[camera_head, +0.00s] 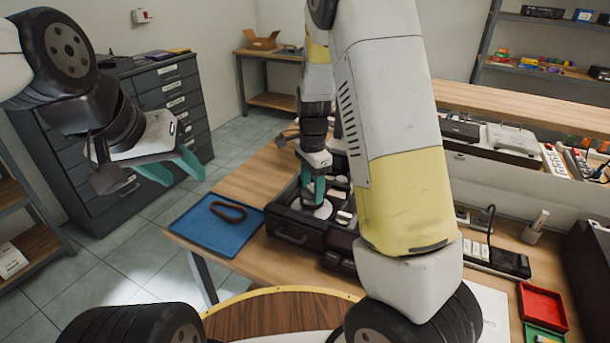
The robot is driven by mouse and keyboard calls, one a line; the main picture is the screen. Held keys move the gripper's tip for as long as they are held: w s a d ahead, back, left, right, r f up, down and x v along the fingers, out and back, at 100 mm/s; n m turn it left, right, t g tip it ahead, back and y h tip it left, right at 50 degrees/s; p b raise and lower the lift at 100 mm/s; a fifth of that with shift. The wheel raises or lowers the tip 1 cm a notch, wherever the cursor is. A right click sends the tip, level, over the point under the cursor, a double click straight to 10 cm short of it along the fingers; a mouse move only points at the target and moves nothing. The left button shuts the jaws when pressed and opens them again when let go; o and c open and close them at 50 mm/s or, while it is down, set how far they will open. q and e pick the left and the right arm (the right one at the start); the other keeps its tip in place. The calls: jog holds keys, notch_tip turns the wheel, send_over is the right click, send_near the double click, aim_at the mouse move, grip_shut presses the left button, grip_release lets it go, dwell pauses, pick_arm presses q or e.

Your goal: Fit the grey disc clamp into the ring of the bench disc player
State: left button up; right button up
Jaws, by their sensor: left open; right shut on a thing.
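The bench disc player (290,231) is a dark, open-topped unit on the wooden bench, partly hidden behind my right arm. My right gripper (314,192), with green fingers, points down into the player. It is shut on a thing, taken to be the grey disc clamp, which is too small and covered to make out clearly. A pale round shape (321,210) lies just below the fingertips; I cannot tell whether it is the clamp or part of the player, and the ring is not distinct. My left gripper (187,181) is open and empty, left of the bench and away from the player.
A blue tray (195,233) with a dark loop (229,211) lies left of the player. A power strip (495,259), a red bin (542,304) and a pen cup (532,233) are on the right. A drawer cabinet (165,87) stands behind my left gripper.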

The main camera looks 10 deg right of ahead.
jog(key=shift+f, duration=0.65)
jog(key=o, duration=1.4)
jog(key=shift+r, duration=3.9)
jog(key=shift+r, duration=3.5)
